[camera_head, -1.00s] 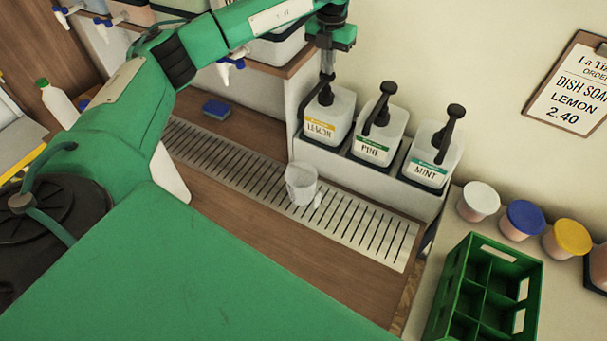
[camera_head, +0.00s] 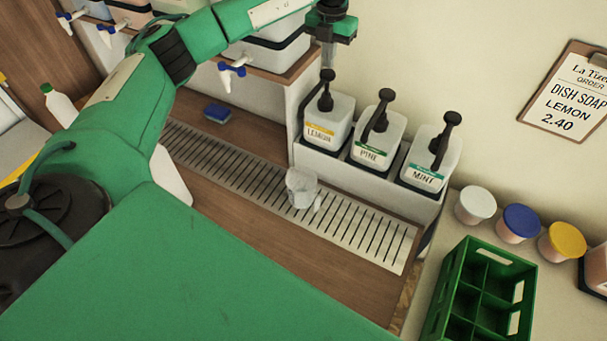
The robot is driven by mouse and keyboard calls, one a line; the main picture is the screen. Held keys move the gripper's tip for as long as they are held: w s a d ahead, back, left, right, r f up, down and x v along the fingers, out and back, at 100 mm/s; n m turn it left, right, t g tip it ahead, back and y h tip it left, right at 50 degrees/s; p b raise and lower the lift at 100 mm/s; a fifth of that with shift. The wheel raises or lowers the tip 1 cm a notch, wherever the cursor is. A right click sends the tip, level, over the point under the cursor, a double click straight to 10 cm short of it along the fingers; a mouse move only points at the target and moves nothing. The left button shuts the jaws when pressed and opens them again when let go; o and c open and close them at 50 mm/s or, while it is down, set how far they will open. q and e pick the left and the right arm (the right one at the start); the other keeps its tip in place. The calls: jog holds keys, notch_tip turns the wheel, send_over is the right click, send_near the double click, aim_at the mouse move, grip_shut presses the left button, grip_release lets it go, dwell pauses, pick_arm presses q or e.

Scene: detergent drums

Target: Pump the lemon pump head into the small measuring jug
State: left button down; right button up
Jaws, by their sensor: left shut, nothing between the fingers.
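The lemon pump bottle (camera_head: 327,128) stands at the left of a row of three in a white rack. Its black lemon pump head (camera_head: 327,77) is raised, with its spout bending to the lower left. My left gripper (camera_head: 328,66) is shut, fingers pointing down right at the top of the lemon pump head; I cannot tell whether they touch it. The small clear measuring jug (camera_head: 301,187) stands upright on the slotted drip tray (camera_head: 352,222), in front of the rack. What is in the jug is hard to make out. My right gripper is not in view.
Pine (camera_head: 376,139) and mint (camera_head: 430,160) pump bottles stand to the right. A green crate (camera_head: 449,290) and several lidded tubs, one with a blue lid (camera_head: 523,216), are at the right. A blue sponge (camera_head: 217,113) lies behind the tray. My left arm crosses the upper left.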

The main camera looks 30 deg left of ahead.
pick_arm(q)
notch_tip(320, 180, up, 6)
jog(key=p, duration=0.3)
jog(key=shift+f, duration=0.1)
dwell(0.6)
